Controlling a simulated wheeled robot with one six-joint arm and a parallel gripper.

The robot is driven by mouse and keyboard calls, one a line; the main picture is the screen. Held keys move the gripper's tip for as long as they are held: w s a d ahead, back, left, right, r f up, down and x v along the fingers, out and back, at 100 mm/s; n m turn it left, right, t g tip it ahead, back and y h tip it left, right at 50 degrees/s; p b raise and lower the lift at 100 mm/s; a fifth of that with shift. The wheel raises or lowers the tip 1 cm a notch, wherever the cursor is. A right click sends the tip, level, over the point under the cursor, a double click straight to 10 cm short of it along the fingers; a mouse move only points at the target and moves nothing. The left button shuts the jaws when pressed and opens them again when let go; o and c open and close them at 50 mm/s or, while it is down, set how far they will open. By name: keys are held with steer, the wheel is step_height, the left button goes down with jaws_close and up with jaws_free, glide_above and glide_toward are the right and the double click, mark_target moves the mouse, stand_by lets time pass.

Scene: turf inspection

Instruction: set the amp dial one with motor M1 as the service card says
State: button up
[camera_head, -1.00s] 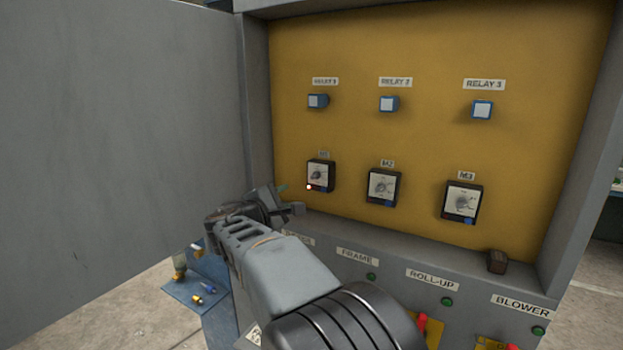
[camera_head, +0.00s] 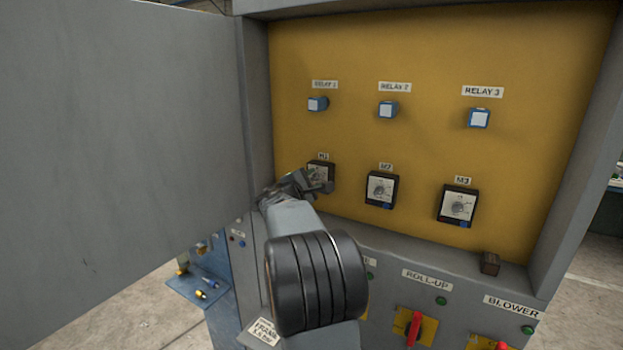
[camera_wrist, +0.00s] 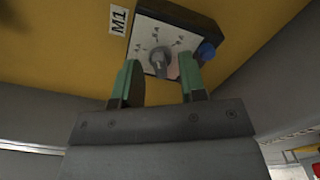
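The M1 amp dial (camera_wrist: 161,58) is a grey knob on a pale scale plate in a black box, below the M1 label (camera_head: 323,156) on the yellow panel. The label also shows in the wrist view (camera_wrist: 118,20). My gripper (camera_wrist: 160,80) is open, its two green-tipped fingers pointing at the dial from either side. The knob shows in the gap between the fingertips; I cannot tell if they touch it. In the head view my gripper (camera_head: 305,183) covers part of the M1 box (camera_head: 322,170). No readable service card shows.
The M2 dial box (camera_head: 381,188) and M3 dial box (camera_head: 457,205) sit to the right. Relay buttons are above. A grey cabinet door (camera_head: 120,140) stands open at left. A lower ledge holds a small dark block (camera_head: 490,263). Red-handled switches (camera_head: 414,328) are below.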

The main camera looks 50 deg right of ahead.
steer(key=shift+d, duration=0.1)
jaws_close()
stand_by(0.4)
steer(key=shift+f+b, duration=0.2)
steer(key=shift+b, duration=0.3)
steer(key=shift+r+m+b, duration=0.1)
steer(key=shift+m+b, duration=5.7)
steer(key=shift+b, duration=3.5)
steer(key=shift+r, duration=0.1)
